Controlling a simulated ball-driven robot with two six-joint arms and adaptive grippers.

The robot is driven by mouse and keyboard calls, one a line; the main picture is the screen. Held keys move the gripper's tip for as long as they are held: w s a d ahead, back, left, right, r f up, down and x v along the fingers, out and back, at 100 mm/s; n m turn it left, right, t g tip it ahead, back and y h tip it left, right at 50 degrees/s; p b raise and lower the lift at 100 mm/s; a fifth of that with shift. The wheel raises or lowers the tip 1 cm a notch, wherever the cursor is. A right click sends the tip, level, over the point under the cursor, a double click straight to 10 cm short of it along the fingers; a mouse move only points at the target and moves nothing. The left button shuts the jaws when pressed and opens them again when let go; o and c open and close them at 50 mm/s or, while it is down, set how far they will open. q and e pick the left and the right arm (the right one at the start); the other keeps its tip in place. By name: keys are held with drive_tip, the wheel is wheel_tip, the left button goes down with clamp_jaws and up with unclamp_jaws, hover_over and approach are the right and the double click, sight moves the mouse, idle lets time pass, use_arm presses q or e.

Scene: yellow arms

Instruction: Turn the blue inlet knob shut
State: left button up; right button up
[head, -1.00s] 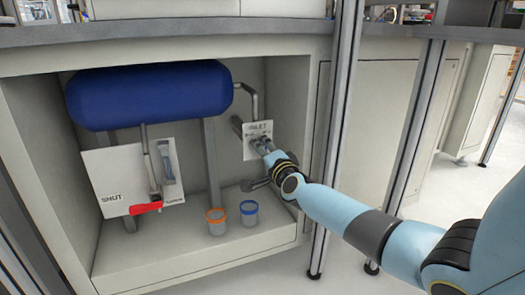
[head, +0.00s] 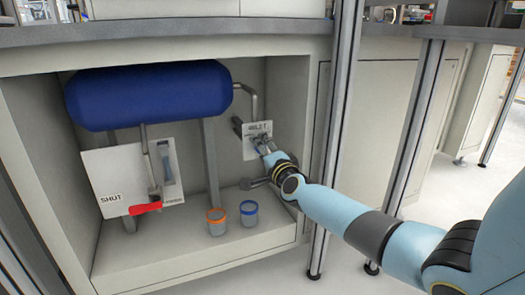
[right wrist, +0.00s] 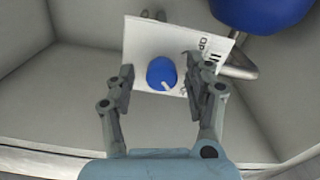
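The blue inlet knob (right wrist: 162,73) with a white pointer line sits on a white plate (right wrist: 140,42) in the right wrist view. The pointer is toward the lower right of that picture. My right gripper (right wrist: 160,72) is open, with one finger on each side of the knob and a visible gap to it on both sides. In the head view, my right gripper (head: 263,146) is at the inlet plate (head: 257,130) on the cabinet's right wall and mostly covers the knob. My left gripper is not in view.
A blue tank (head: 150,95) hangs in the cabinet. A panel marked SHUT (head: 108,175) has a red lever (head: 146,208). An orange-rimmed cup (head: 216,226) and a blue-rimmed cup (head: 249,217) stand on the cabinet floor. A metal post (head: 334,150) stands close to my right arm.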

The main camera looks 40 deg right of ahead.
drive_tip(key=v, duration=1.2)
idle(0.3)
